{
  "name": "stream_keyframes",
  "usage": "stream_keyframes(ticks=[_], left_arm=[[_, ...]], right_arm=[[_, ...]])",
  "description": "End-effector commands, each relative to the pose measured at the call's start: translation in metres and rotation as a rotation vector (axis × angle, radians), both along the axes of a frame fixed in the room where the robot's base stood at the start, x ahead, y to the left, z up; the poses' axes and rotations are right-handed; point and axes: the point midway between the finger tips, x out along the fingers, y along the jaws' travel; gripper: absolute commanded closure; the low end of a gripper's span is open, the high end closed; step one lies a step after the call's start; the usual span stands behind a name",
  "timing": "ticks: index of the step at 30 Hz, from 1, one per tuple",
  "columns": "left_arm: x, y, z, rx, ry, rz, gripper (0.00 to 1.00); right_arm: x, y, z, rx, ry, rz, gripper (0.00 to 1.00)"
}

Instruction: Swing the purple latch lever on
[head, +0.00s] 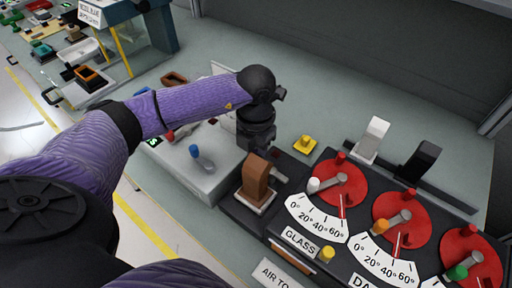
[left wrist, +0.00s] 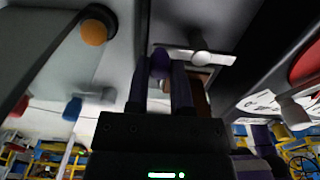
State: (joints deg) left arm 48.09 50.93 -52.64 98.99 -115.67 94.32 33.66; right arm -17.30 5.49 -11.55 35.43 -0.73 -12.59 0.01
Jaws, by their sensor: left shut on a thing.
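The purple latch lever's tip (left wrist: 160,62) shows in the left wrist view, between the two fingers of my left gripper (left wrist: 161,80). The fingers are closed on it from both sides. In the head view my left gripper (head: 256,128) reaches down behind the brown rocker at the panel's back left. The purple lever is hidden there by my wrist and gripper, so I cannot tell its angle from that view. My right gripper is in neither view.
A brown rocker (head: 257,184) stands close in front of my left gripper. A grey box with a blue lever (head: 203,158) is to its left. Red dials (head: 340,184), a white rocker (head: 374,138) and a black rocker (head: 420,160) are to the right. A yellow knob (head: 305,144) sits behind.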

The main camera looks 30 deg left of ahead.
Motion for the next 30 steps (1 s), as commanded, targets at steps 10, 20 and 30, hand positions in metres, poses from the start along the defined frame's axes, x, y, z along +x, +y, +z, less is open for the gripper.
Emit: stream_keyframes(ticks=[10, 20, 30], left_arm=[[0.001, 0.0, 0.0, 0.0, -0.001, -0.012, 1.0], [0.009, -0.001, -0.001, 0.0, -0.003, -0.184, 1.0], [0.022, -0.007, -0.001, 0.001, -0.002, -0.504, 1.0]], right_arm=[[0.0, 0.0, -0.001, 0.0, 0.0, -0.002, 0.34], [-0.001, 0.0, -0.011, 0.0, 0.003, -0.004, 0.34], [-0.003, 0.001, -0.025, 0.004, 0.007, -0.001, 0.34]])
